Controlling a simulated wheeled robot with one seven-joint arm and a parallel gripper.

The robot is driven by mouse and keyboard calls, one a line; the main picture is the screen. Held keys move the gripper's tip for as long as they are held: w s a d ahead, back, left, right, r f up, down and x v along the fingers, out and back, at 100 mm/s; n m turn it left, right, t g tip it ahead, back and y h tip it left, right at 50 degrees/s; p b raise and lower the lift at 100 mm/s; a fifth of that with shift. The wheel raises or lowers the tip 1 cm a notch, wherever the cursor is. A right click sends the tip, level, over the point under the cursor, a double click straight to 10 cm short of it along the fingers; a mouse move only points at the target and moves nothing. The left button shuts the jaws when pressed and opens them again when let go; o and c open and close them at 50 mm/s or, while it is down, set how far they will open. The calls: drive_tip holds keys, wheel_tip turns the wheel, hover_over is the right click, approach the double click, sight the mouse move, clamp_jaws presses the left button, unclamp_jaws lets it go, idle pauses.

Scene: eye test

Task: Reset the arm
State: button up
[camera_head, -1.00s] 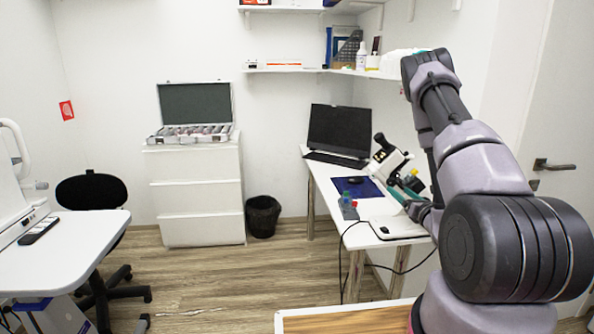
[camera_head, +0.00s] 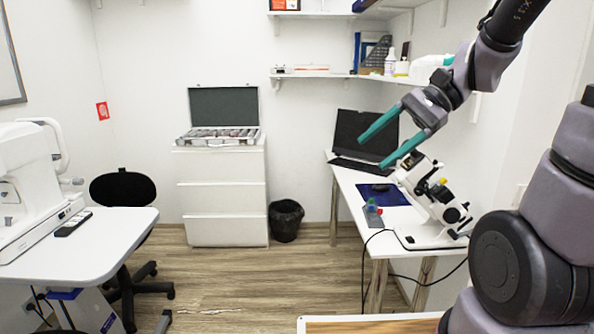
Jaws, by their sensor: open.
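My gripper (camera_head: 382,143) is in the upper right of the head view. Its two teal fingers are spread apart with nothing between them. They point left and down, in the air in front of the dark monitor. My arm reaches up from the lower right, bends near the top right corner and comes back down to the gripper. The white microscope (camera_head: 432,205) appears just below the gripper on the desk; I cannot tell how far apart they are in depth.
The white desk (camera_head: 354,191) holds a monitor (camera_head: 366,134), a blue mat (camera_head: 388,194) and small coloured items (camera_head: 373,211). A shelf (camera_head: 340,75) is behind. A white drawer unit (camera_head: 226,190), a bin (camera_head: 286,220) and a chair (camera_head: 123,190) stand left. The middle floor is clear.

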drive_tip(key=s+d+r+n+t+h, duration=0.1)
drive_tip(key=d+r+n+t+h, duration=0.3)
drive_tip(key=d+r+t+h, duration=0.3)
drive_tip(key=shift+s+d+n+h, duration=0.4)
drive_tip(key=shift+d, duration=0.5)
